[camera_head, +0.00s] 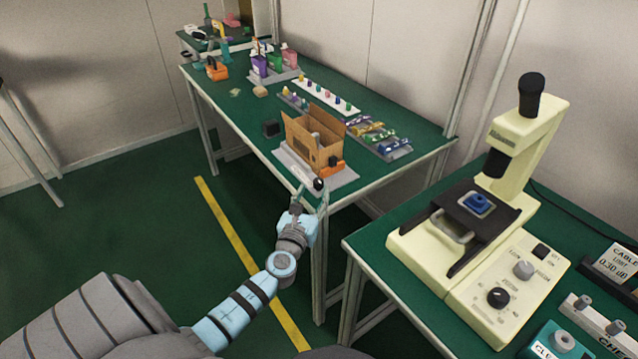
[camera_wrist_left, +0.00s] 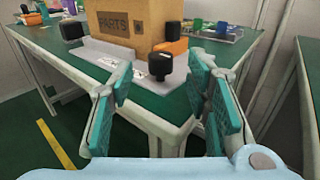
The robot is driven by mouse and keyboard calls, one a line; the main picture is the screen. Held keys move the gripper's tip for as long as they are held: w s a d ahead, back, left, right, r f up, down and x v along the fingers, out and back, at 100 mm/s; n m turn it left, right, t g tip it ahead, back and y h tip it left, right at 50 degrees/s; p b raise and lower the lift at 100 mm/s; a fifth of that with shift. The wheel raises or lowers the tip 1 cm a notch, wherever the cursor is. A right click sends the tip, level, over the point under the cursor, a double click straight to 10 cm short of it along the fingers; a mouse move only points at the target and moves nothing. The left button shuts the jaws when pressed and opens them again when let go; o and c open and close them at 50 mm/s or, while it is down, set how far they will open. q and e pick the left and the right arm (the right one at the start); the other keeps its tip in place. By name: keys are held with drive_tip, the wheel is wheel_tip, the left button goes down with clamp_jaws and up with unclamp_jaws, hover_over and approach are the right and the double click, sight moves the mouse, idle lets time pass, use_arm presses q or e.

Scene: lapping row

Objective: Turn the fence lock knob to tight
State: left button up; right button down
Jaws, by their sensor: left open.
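A black knob (camera_head: 319,184) stands at the front corner of a light grey plate (camera_head: 341,182) on the long green table. It also shows in the left wrist view (camera_wrist_left: 160,67), near the white marks on the plate. I cannot read which way it is set. My left gripper (camera_head: 311,195) is open and empty, in front of this knob. In the left wrist view, the knob shows between and beyond its teal-padded fingers (camera_wrist_left: 163,84). I cannot tell that either finger touches it. My right gripper is out of view.
An open cardboard box (camera_head: 312,146) stands on the plate, with an orange block (camera_head: 333,169) beside it. Another black block (camera_head: 271,128) is at the plate's far left. A cream microscope-like machine (camera_head: 510,180) is on the right table. Green floor is free at left.

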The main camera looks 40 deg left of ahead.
sight(317, 186)
use_arm(q)
drive_tip(key=b+x, duration=0.1)
drive_tip(key=x, duration=0.3)
drive_tip(key=shift+w+a+f, duration=0.15)
drive_tip(key=shift+w, duration=0.2)
drive_tip(key=shift+w+a, duration=0.15)
drive_tip(key=shift+w, duration=0.25)
clamp_jaws()
drive_tip(key=m+t+h+b, duration=0.1)
drive_tip(key=m+h+b, duration=0.2)
drive_tip(key=h, duration=0.1)
drive_tip(key=shift+f+b, duration=0.15)
drive_tip(key=shift+b, duration=0.25)
drive_tip(key=shift+r+h, duration=0.2)
drive_tip(key=shift+h, duration=0.3)
unclamp_jaws()
